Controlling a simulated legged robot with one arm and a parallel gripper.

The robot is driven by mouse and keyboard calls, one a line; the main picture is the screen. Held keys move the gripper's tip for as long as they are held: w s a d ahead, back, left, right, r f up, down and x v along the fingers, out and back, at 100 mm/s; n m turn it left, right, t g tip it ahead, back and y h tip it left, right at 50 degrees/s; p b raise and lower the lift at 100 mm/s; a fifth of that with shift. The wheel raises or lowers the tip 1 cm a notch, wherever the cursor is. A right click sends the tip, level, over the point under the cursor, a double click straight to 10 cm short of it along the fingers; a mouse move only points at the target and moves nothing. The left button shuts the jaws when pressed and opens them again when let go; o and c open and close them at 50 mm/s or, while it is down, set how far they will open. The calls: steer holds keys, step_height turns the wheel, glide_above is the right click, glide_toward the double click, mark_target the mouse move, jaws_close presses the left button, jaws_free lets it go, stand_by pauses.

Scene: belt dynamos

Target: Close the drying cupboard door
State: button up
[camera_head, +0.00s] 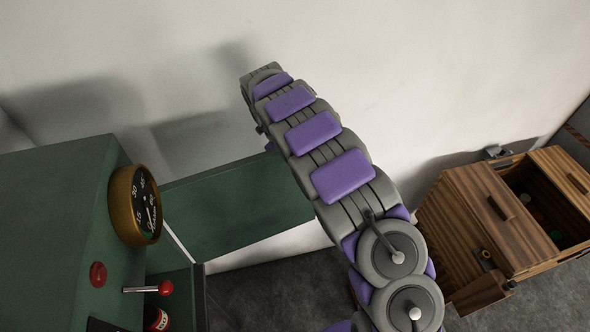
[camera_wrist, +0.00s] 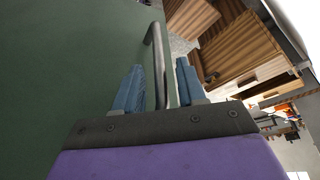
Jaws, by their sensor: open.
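The green drying cupboard (camera_head: 62,215) stands at the left of the head view, with a round brass gauge (camera_head: 146,206) on its front. Its green door (camera_head: 225,208) stands open, reaching right toward my arm. In the wrist view the door face (camera_wrist: 60,70) fills the left side, and its metal bar handle (camera_wrist: 159,65) runs up between my blue fingers. My gripper (camera_wrist: 160,86) is open, with one finger on each side of the handle. I cannot tell if either finger touches it. In the head view my arm hides the door's outer end and the handle.
A red-knobbed lever (camera_head: 150,289) and a red button (camera_head: 98,274) are on the cupboard front. A red item (camera_head: 156,319) shows low by the opening. A striped wooden cabinet (camera_head: 508,215) stands at the right. Dark floor (camera_head: 275,283) lies between, with a pale wall (camera_head: 400,60) behind.

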steer(key=shift+x, duration=0.95)
steer(key=shift+d, duration=0.1)
jaws_close()
